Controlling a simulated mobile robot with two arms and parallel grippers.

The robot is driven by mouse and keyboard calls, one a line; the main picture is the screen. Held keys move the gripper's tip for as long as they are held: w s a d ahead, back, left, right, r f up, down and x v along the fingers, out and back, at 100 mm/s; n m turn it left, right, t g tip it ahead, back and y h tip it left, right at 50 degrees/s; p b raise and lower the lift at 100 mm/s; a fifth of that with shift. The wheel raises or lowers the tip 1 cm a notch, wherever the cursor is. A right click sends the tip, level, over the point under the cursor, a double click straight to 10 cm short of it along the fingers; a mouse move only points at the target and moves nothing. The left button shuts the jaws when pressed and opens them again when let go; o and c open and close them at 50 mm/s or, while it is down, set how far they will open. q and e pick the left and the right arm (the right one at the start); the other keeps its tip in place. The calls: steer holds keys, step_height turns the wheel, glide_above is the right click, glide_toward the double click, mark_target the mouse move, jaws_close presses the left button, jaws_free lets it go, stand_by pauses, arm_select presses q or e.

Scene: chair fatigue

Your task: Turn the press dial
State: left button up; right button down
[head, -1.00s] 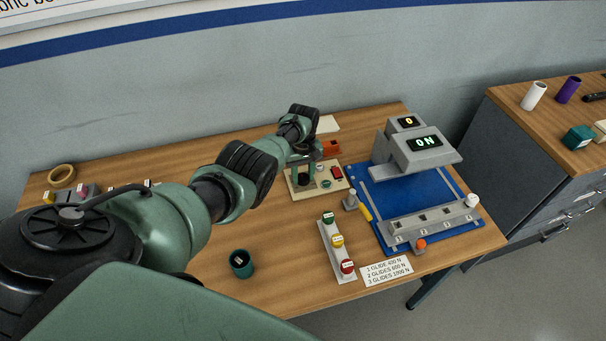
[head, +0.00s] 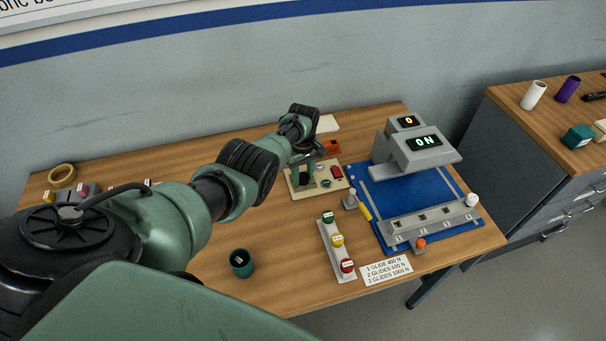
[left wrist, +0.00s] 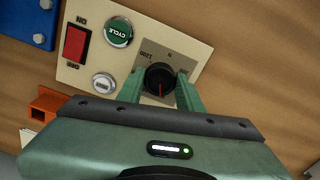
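The press dial (left wrist: 160,78) is a round black knob with a red pointer line, on a grey plate with printed marks. The pointer aims toward the bottom of the left wrist view. The dial sits on a cream control panel (left wrist: 118,62), which also shows in the head view (head: 311,190). My left gripper (left wrist: 162,82) has one green finger on each side of the dial. I cannot tell whether the fingers press on it. In the head view my left gripper (head: 304,170) is over the panel, and my arm partly hides the dial. My right gripper is out of view.
The panel carries a green CYCLE button (left wrist: 119,31), a red switch (left wrist: 76,43) and a small silver round part (left wrist: 103,83). An orange block (left wrist: 45,102) is beside it.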

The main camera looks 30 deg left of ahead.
mark_target(303, 177)
arm_select(q)
steer(key=o, duration=0.4)
steer(key=shift+c, duration=0.2)
step_height(303, 177, up, 7)
steer(key=p, duration=0.3)
steer(key=shift+r, duration=0.45)
